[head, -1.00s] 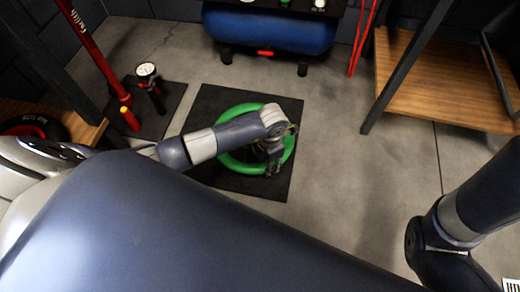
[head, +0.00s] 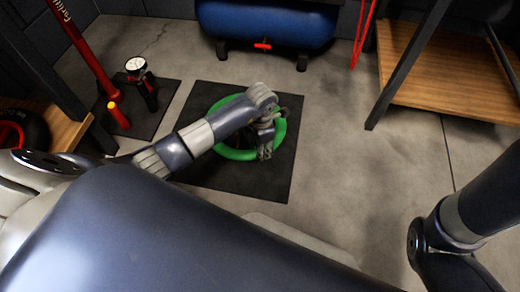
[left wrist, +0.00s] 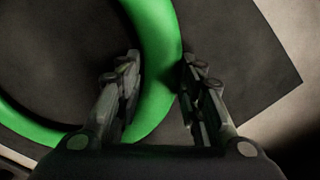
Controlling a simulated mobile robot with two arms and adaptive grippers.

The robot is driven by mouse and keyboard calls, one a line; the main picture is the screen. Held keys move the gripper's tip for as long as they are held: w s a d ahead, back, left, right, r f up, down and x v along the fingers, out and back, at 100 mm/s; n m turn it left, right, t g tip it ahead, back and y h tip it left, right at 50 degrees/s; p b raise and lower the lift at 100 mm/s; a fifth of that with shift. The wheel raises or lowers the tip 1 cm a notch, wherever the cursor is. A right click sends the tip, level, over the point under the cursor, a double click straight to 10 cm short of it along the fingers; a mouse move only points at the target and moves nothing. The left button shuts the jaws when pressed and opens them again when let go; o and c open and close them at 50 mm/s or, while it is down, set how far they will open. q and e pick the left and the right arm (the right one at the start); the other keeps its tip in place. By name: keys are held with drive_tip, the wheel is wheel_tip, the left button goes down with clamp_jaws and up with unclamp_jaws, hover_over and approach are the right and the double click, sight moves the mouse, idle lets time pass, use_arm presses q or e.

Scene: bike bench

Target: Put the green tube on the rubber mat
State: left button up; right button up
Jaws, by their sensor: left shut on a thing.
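The green tube (head: 237,154) is a ring lying flat over the black rubber mat (head: 272,186) on the floor. Its outline falls within the mat, but I cannot tell whether it touches the mat or hangs just above it. My left gripper (head: 266,152) is at the ring's right side, pointing down. In the left wrist view the fingers (left wrist: 160,60) stand on either side of the tube (left wrist: 152,25), shut on it, with the mat (left wrist: 232,50) beneath. My forearm hides part of the ring. My right gripper is out of view.
A blue tank (head: 265,25) stands behind the rubber mat. A wooden shelf (head: 450,85) is at right. The concrete floor between is clear.

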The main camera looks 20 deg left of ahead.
use_arm(q)
drive_tip(key=o, duration=1.1)
drive_tip(key=shift+f, duration=0.1)
